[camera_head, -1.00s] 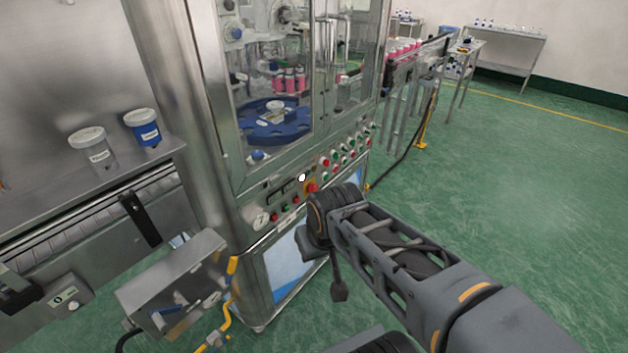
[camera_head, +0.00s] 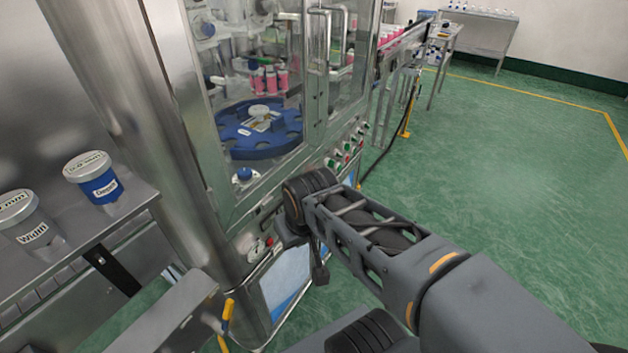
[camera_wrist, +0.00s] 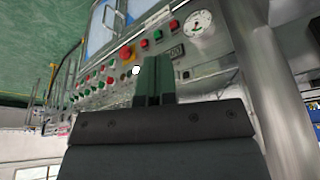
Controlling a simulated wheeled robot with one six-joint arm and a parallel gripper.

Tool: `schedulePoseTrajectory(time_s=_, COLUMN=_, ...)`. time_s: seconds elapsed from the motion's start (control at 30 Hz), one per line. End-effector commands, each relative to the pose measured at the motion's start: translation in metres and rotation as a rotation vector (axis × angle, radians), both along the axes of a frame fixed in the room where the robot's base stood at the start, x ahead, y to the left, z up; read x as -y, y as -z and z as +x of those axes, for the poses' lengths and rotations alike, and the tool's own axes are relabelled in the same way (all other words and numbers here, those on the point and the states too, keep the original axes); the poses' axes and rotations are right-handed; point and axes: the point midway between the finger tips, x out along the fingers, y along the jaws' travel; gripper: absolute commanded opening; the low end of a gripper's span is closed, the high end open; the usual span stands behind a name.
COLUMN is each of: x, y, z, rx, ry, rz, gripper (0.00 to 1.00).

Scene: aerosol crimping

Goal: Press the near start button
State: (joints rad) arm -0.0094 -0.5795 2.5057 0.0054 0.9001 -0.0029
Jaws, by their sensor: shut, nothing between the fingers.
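The control panel (camera_wrist: 110,80) of the crimping machine fills the upper part of the wrist view, turned over. A green button (camera_wrist: 158,35) sits there between two red ones; I take it as the near start button, though I cannot read its label. My gripper (camera_wrist: 154,62) is shut and empty, its fingertips pointing at the panel just below this button in the picture. I cannot tell whether they touch. In the camera_head view my arm hides the fingertips and most near buttons; one red button (camera_head: 269,241) shows left of my wrist.
A red and yellow emergency stop (camera_wrist: 126,53) and a white knob (camera_wrist: 136,70) lie close beside the fingers. A round gauge (camera_wrist: 201,28) is on the other side. More red and green buttons (camera_head: 347,148) run along the panel. Open green floor (camera_head: 520,180) lies to the right.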

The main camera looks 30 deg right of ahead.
Motion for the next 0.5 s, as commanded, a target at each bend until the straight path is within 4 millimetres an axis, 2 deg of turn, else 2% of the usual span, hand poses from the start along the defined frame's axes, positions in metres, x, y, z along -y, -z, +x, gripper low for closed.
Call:
schedulePoseTrajectory(time_s=0.33, x=0.002, y=0.005, z=0.005, rx=-0.006, ry=0.028, rz=0.020, gripper=0.00)
schedulePoseTrajectory(time_s=0.43, x=0.005, y=0.018, z=0.021, rx=-0.020, ry=0.118, rz=0.084, gripper=0.00)
schedulePoseTrajectory(time_s=0.5, x=0.014, y=0.034, z=0.041, rx=-0.036, ry=0.231, rz=0.163, gripper=0.00)
